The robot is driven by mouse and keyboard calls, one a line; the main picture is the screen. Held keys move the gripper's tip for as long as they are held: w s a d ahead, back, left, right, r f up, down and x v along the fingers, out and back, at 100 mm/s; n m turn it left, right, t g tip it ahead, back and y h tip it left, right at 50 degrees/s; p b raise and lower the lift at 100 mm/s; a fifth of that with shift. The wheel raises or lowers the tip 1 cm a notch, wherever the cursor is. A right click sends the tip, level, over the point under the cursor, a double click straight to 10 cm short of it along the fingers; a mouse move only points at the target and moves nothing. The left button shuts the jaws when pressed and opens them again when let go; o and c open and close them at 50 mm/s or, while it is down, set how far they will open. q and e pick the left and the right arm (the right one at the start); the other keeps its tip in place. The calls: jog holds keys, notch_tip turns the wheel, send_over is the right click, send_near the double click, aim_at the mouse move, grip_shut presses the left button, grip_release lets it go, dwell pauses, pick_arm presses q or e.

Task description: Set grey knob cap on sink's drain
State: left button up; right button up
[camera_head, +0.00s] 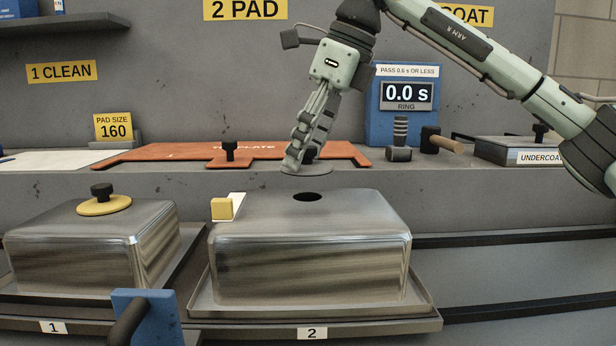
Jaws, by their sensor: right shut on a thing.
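My right gripper (303,155) comes down from the top and is shut on the grey knob cap (308,171). The cap's flat round disc shows below the fingertips; its knob is mostly hidden by the fingers. The cap is held a little above and behind the drain (307,197), a dark open hole in the top of the upturned steel sink (310,265) on the tray marked 2. Cap and sink look apart. My left gripper is not in view.
Another upturned sink (90,245) at left has a yellow knob cap (103,205) on top. An orange template (185,150), a mallet (440,141) and a ring timer (402,110) are on the shelf behind.

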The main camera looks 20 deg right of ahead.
aim_at(312, 164)
notch_tip(312, 164, down, 4)
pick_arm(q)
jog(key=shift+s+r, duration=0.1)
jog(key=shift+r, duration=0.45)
pick_arm(e)
jog(key=shift+f, duration=0.15)
jog(key=shift+b, duration=0.3)
jog(key=o, duration=1.2)
jog(key=shift+c, duration=0.2)
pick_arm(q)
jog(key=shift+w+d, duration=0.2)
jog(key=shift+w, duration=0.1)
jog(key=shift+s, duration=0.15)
